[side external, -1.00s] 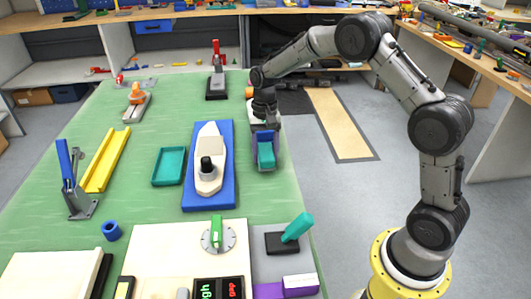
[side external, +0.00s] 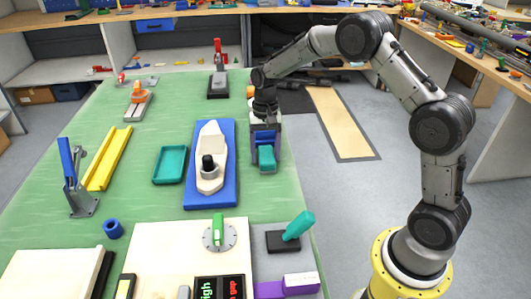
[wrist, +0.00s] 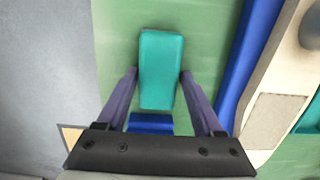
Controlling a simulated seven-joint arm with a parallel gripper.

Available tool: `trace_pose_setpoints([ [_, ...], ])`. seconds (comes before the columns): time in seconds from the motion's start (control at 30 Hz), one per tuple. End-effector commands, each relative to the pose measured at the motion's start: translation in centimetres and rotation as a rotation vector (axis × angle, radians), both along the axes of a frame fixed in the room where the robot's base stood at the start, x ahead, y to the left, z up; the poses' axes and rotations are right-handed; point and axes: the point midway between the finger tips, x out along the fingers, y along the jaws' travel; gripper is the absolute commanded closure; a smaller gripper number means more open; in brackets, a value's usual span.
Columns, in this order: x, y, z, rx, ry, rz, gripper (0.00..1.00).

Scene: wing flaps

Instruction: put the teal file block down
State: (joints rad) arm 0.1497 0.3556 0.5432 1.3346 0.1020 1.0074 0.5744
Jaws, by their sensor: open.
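The teal file block (side external: 267,160) is at the right edge of the green bench, below my gripper (side external: 265,150).
A blue board (side external: 226,185) bearing a cream boat-shaped part (side external: 211,177) lies just left of the block. A teal tray (side external: 170,165) stands farther left. The bench's edge (side external: 291,180) and the floor are close on the right. Bare green bench lies in front of the block.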

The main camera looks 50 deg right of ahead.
Motion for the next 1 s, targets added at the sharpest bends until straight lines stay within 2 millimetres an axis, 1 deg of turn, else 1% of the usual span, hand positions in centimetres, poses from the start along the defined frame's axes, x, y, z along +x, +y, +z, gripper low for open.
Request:
trace_pose_setpoints([
  [0.03, -0.7, -0.5, -1.4, -0.006, 0.026, 0.002, 0.13],
  [0.23, -0.7, -0.6, -1.3, -0.006, 0.026, 0.001, 0.13],
  [0.37, -0.7, -0.6, -0.3, -0.008, 0.025, 0.001, 0.13],
  [0.47, -0.4, -0.7, 1.4, -0.007, 0.022, 0.000, 0.13],
  [0.7, 0.3, -1.1, 6.9, -0.006, 0.013, 0.000, 0.13],
  [0.8, 0.5, -1.2, 8.9, -0.005, 0.012, 0.001, 0.13],
  [0.9, 0.6, -1.3, 10.4, -0.005, 0.013, 0.001, 0.13],
  [1.0, 0.7, -1.4, 11.4, -0.004, 0.016, 0.001, 0.13],
])
